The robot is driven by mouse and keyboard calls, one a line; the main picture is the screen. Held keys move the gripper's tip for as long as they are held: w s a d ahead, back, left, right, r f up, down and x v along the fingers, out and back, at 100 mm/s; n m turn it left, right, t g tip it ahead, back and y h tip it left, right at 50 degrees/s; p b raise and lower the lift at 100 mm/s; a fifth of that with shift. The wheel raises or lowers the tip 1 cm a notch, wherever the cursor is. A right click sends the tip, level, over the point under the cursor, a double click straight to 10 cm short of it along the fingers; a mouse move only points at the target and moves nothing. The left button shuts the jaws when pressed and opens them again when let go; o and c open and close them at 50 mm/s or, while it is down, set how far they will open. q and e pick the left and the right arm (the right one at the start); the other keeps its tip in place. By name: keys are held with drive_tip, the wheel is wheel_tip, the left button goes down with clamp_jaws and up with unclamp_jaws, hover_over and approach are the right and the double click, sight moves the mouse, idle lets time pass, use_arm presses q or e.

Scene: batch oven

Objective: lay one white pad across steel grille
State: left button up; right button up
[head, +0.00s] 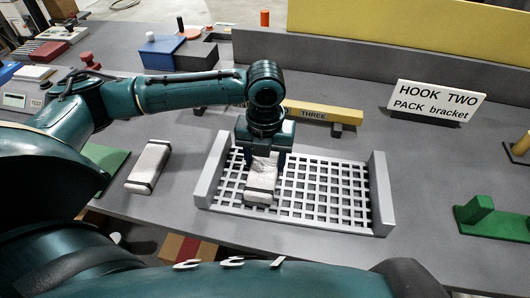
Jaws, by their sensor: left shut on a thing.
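The steel grille (330,190) is a pale grid with a raised grey wall at each end, on the grey table in the middle. My left gripper (262,157) is over the left part of the grille and shut on a white pad (261,180) with dark bands. The pad is at the grille's left part; I cannot tell whether it touches the bars. A second white pad (149,167) with dark bands lies on the table left of the grille. My right gripper is not in view.
A yellow bar marked THREE (322,112) lies behind the grille. A white sign (436,101) reading HOOK TWO PACK bracket stands at the back right. Green blocks (490,217) are at the right. A blue box (163,52) and red box (53,52) are at the back left.

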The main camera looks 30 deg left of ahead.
sight(265, 161)
use_arm(q)
drive_tip(key=shift+f, duration=0.55)
drive_tip(key=shift+f, duration=0.6)
drive_tip(key=o, duration=1)
drive_tip(key=shift+o, duration=0.2)
drive_tip(key=shift+w, duration=0.1)
wheel_tip(265, 161, up, 13)
